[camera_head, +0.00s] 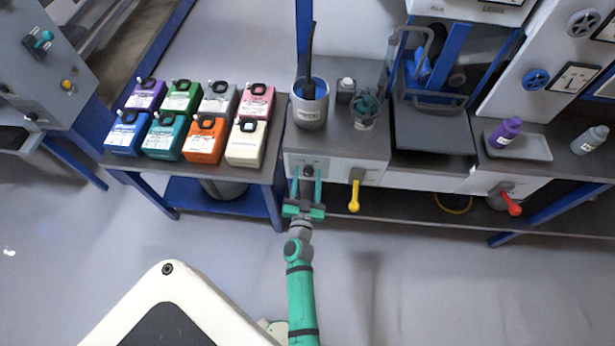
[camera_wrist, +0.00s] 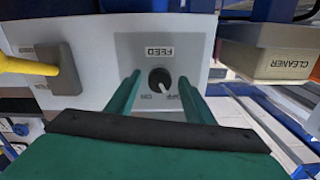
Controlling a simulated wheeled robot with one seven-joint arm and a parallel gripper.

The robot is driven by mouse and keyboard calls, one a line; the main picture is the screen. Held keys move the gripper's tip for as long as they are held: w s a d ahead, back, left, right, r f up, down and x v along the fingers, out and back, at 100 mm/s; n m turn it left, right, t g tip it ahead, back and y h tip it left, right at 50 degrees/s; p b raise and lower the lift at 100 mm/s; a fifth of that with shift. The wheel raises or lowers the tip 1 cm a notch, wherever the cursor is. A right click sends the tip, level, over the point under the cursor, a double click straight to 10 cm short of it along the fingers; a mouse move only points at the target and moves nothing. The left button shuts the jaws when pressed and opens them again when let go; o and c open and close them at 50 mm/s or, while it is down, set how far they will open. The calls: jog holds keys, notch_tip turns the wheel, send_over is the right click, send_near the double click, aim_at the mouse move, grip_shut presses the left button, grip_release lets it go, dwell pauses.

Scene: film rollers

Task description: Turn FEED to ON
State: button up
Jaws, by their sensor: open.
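The FEED knob (camera_wrist: 159,79) is a small round black knob with a pale pointer mark, on a grey panel (camera_wrist: 133,47) under a FEED label (camera_wrist: 159,52). The wrist view shows the panel upside down, with ON at lower left of the knob and OFF at lower right. The pointer appears turned toward the OFF side. My gripper (camera_wrist: 155,92) is open, its two green fingers on either side of the knob with gaps between. In the head view my gripper (camera_head: 305,185) points at the bench front; the knob there is mostly hidden.
A yellow lever (camera_head: 354,196) is close to the right of my gripper, also at left in the wrist view (camera_wrist: 25,66). A red-handled valve (camera_head: 511,204) is farther right. Several coloured jugs (camera_head: 205,138) stand on the left table. A CLEANER container (camera_wrist: 276,62) shows in the wrist view.

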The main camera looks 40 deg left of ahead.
jog(key=c, duration=1.1)
jog(key=shift+o, duration=0.2)
jog(key=shift+m, duration=0.3)
jog(key=m, duration=0.5)
jog(key=shift+m, duration=0.3)
jog(key=m, duration=0.5)
jog(key=shift+f+m, duration=0.1)
jog(key=shift+m, duration=0.3)
jog(key=o, duration=1.1)
jog(key=shift+c, duration=0.2)
